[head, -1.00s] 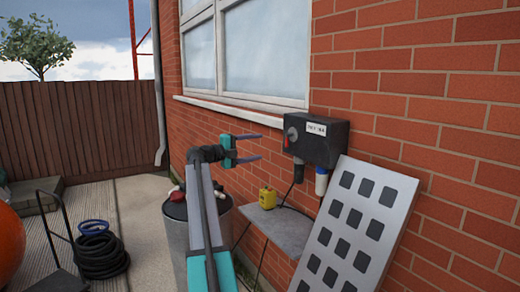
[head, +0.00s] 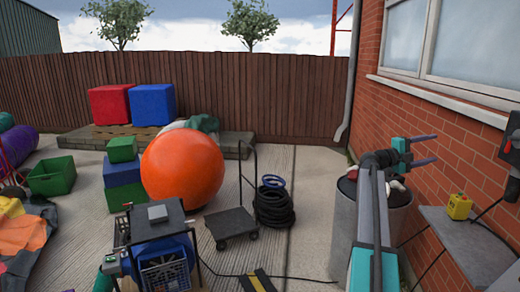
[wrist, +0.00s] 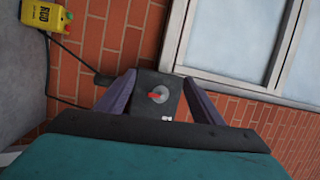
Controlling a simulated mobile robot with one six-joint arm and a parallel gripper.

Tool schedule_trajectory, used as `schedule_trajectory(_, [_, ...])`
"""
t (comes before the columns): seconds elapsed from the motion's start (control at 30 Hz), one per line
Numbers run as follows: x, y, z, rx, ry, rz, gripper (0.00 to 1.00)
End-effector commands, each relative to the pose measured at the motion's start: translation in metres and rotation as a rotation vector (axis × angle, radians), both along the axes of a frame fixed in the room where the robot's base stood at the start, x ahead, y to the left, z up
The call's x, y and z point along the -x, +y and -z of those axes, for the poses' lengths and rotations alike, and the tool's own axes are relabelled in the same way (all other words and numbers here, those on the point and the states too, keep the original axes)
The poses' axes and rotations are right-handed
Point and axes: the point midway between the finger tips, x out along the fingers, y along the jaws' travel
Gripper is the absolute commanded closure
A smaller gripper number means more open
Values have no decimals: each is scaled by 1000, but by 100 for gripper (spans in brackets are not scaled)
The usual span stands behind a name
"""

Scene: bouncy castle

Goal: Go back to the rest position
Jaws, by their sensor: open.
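My gripper (head: 428,149) is open and empty on the right of the head view, in front of the brick wall and above a grey barrel (head: 343,230). Its two fingers point right, toward a black wall box (head: 511,150) cut off by the picture edge. In the wrist view the same box (wrist: 150,101), with a red and grey knob, shows between the spread fingers (wrist: 160,95). I cannot tell how far off it is, and the fingers do not grip it.
A hand truck (head: 232,224), black coiled hose (head: 274,208), orange ball (head: 183,168) and blue generator (head: 165,262) stand on the paving. Bare paving (head: 312,205) lies left of the barrel.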

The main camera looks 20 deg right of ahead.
Motion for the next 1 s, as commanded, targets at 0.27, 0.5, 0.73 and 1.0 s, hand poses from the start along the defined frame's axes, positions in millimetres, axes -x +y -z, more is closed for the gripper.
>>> schedule_trajectory(0.27, [-109,60,72,51,209,-314,39])
schedule_trajectory(0.5, [-186,125,138,69,373,-563,39])
schedule_trajectory(0.73, [-242,197,208,67,523,-790,39])
schedule_trajectory(1.0, [-284,290,296,44,699,-1044,39])
